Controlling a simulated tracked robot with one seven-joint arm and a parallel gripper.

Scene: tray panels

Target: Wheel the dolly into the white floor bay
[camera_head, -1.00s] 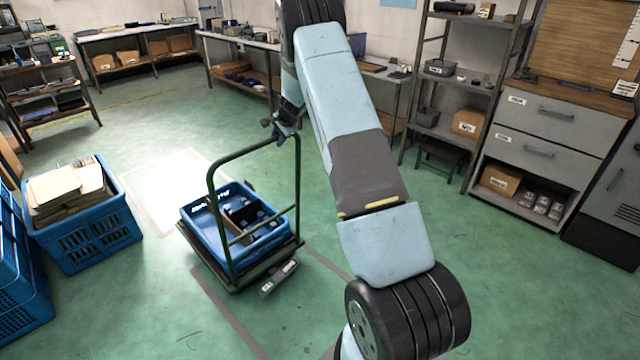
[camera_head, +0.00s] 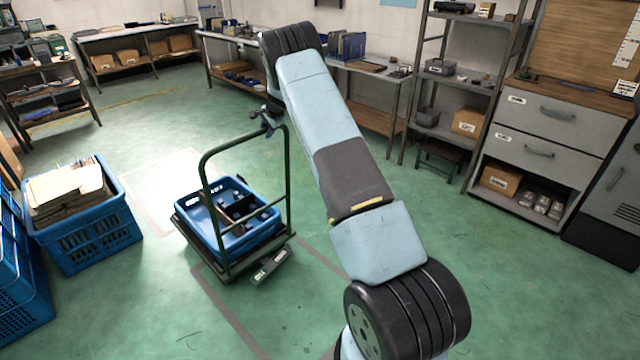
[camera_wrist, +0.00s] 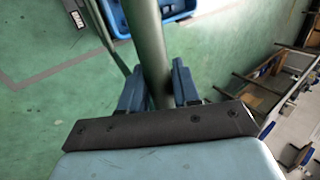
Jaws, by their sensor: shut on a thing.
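The dolly (camera_head: 228,274) has a dark flat deck and a tall green tube handle (camera_head: 202,190). A blue crate (camera_head: 235,240) with small items rides on it. My gripper (camera_head: 270,122) is shut on the top of the handle at its back corner. In the wrist view, my gripper (camera_wrist: 158,88) has its two blue fingers on either side of the green tube (camera_wrist: 147,35). The white floor bay (camera_head: 150,185) is a pale outlined patch behind and left of the dolly. The deck's left corner appears to reach the bay's edge; the crate and deck hide part of it.
A blue crate of cardboard (camera_head: 85,238) stands just left of the bay. Darker floor lines (camera_head: 228,312) run near the dolly's front. A workbench (camera_head: 365,75), a shelf rack (camera_head: 455,90) and grey drawers (camera_head: 550,110) line the back and right. Green floor is clear around the dolly.

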